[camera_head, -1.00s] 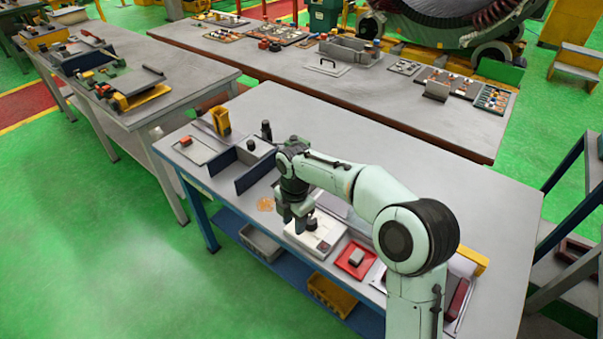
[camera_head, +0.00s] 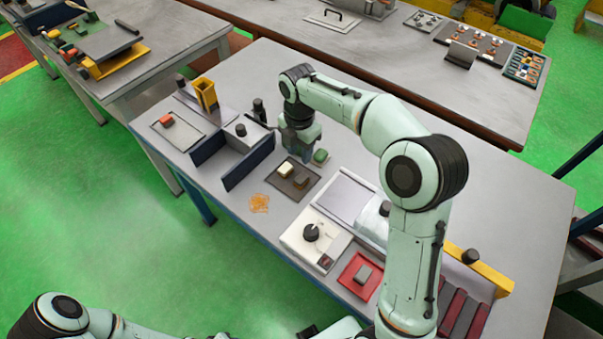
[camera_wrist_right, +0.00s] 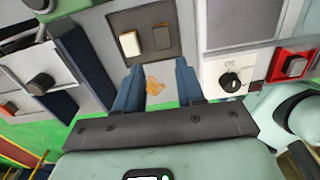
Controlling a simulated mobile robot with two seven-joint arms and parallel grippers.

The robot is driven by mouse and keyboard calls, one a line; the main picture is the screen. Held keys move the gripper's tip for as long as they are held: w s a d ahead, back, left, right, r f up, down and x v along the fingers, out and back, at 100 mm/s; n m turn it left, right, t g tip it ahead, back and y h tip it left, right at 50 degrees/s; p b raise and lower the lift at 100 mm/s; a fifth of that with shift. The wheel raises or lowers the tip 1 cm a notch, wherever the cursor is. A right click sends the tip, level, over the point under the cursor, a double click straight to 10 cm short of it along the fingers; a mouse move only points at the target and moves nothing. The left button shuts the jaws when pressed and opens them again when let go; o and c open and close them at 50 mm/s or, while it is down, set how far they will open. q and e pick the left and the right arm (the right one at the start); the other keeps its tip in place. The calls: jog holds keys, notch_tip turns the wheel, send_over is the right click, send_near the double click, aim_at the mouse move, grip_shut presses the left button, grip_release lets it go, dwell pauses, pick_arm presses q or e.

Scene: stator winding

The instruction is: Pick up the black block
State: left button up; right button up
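A dark square tray (camera_head: 276,186) lies on the near workbench with two small blocks on it. The black block (camera_head: 301,182) sits beside a cream block (camera_head: 286,168); in the right wrist view the black block (camera_wrist_right: 162,37) is to the right of the cream block (camera_wrist_right: 129,44). My right gripper (camera_head: 300,150) is over the bench just beyond the tray, apart from both blocks. Its two blue fingers (camera_wrist_right: 158,85) are spread with nothing between them. Part of my left arm shows at the bottom left of the head view; its gripper fingers cannot be made out.
Blue dividers (camera_head: 248,164) stand left of the tray, with a yellow holder (camera_head: 205,94) behind. A green piece (camera_head: 320,156) lies close right of my right gripper. A white panel with a black knob (camera_head: 311,233) and a red tray (camera_head: 348,279) are nearer right.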

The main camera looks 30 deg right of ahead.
send_over(301, 178)
jog(key=f, duration=0.6)
jog(key=shift+s+a+f+b, duration=0.1)
jog(key=shift+a+f+b, duration=0.1)
jog(key=shift+b, duration=0.15)
jog(key=shift+d+f, duration=0.2)
jog(key=shift+f, duration=2.65)
jog(key=c, duration=0.7)
